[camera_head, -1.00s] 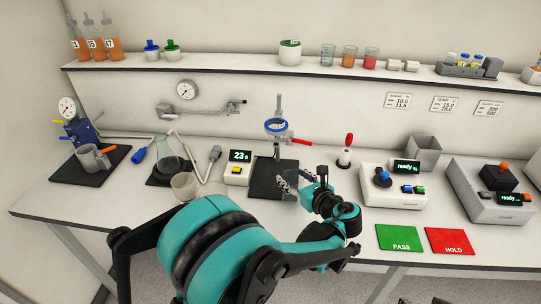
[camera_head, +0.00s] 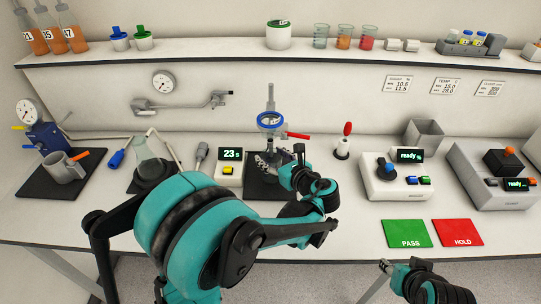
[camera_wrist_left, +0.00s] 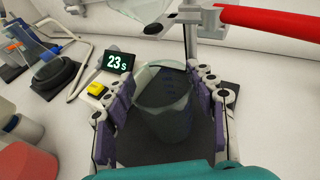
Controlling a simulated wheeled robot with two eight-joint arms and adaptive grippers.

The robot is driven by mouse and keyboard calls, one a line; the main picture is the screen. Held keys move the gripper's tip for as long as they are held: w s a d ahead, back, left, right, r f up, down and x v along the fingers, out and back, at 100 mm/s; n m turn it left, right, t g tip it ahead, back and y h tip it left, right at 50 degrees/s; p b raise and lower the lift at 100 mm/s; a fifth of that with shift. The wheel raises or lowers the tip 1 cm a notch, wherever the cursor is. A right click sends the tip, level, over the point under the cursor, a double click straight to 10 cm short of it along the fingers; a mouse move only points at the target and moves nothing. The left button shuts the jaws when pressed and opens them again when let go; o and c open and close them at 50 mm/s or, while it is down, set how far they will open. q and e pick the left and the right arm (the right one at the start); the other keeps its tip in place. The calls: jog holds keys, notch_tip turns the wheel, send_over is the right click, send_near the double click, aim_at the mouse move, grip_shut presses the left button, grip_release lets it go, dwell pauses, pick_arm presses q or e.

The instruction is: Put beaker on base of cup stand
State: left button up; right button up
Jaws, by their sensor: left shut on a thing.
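The beaker (camera_wrist_left: 165,108) is clear glass and stands upright between the purple finger pads of my left gripper (camera_wrist_left: 168,112), which is shut on it. In the head view, the left gripper (camera_head: 280,162) is over the black base (camera_head: 262,190) of the cup stand, below its blue ring (camera_head: 270,120). The stand has an upright post and a red handle (camera_head: 298,135). In the wrist view, the dark base (camera_wrist_left: 160,150) shows beneath the beaker. I cannot tell whether the beaker touches it. My right gripper (camera_head: 390,268) shows at the bottom right; its jaws are unclear.
A timer (camera_head: 230,163) reading 23 is left of the stand, with a conical flask (camera_head: 147,160) further left. Green PASS (camera_head: 408,233) and red HOLD (camera_head: 457,232) mats lie in front.

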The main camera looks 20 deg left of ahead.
pick_arm(q)
jog(key=shift+w+a+f, duration=0.1)
jog(key=shift+a+f, duration=0.15)
jog(key=o, duration=1.1)
jog(key=shift+w+a+f, duration=0.1)
jog(key=shift+w, duration=0.05)
jog(key=o, duration=0.3)
jog(key=shift+o, duration=0.2)
jog(key=shift+r, duration=0.25)
jog(key=shift+s+d+r, duration=0.15)
jog(key=shift+s+d, duration=0.1)
jog(key=shift+d, duration=0.15)
jog(key=p+v, duration=0.3)
jog(key=v, duration=0.8)
jog(key=s+a+f+n+g+h, duration=0.35)
jog(key=s+a+n, duration=0.3)
jog(key=n, duration=0.25)
jog(key=s+d+n+t+h, duration=0.1)
jog(key=s+n+h, duration=0.7)
jog(key=n, duration=0.8)
jog(key=shift+s+n, duration=0.3)
jog(key=shift+n, duration=0.1)
pick_arm(e)
jog(key=r, duration=0.3)
jog(key=shift+w+a, duration=0.15)
jog(key=shift+a, duration=0.05)
